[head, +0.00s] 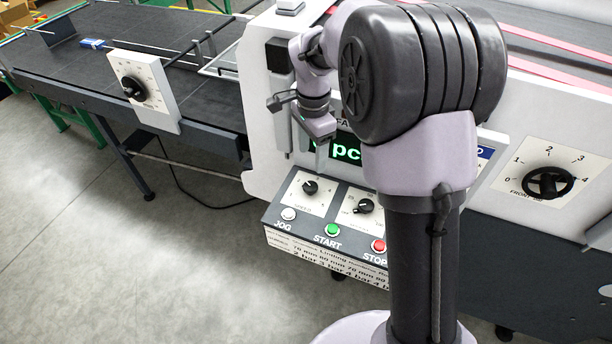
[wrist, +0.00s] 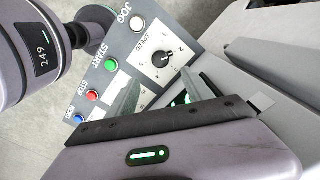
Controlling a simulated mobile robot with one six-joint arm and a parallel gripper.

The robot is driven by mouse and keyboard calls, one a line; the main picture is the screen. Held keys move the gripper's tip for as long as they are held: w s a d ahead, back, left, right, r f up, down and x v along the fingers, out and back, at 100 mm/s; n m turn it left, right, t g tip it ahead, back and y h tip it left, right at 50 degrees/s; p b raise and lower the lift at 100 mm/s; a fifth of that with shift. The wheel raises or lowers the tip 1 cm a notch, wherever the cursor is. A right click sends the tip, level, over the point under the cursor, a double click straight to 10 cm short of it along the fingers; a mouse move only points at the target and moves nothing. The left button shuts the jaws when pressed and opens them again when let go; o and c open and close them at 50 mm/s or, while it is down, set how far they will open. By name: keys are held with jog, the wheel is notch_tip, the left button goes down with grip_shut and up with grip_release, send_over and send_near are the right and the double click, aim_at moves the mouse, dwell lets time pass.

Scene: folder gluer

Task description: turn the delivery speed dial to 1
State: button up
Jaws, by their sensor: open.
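A black dial (head: 133,88) sits on a white plate at the side of the long dark conveyor table on the left. Its scale is too small to read, and I cannot tell whether it is the delivery speed dial. A second black dial marked SPEED (head: 310,187) is on the control panel; it also shows in the wrist view (wrist: 161,60). My gripper (head: 322,148) is above the panel, apart from both dials. In the wrist view its two grey fingers (wrist: 168,82) are spread, with nothing held between them.
The control panel (head: 265,238) carries JOG, START (head: 333,230) and STOP (head: 378,245) buttons and another dial (head: 365,206). A large dial (head: 549,183) is on the right. My arm hides part of the machine and screen. Floor at lower left is clear except a cable.

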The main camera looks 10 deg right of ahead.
aim_at(310, 186)
notch_tip(310, 186, down, 11)
jog(key=shift+a+f+b, duration=0.1)
jog(key=shift+f+b, duration=0.1)
jog(key=shift+b, duration=0.9)
jog(key=shift+r, duration=0.1)
grip_shut()
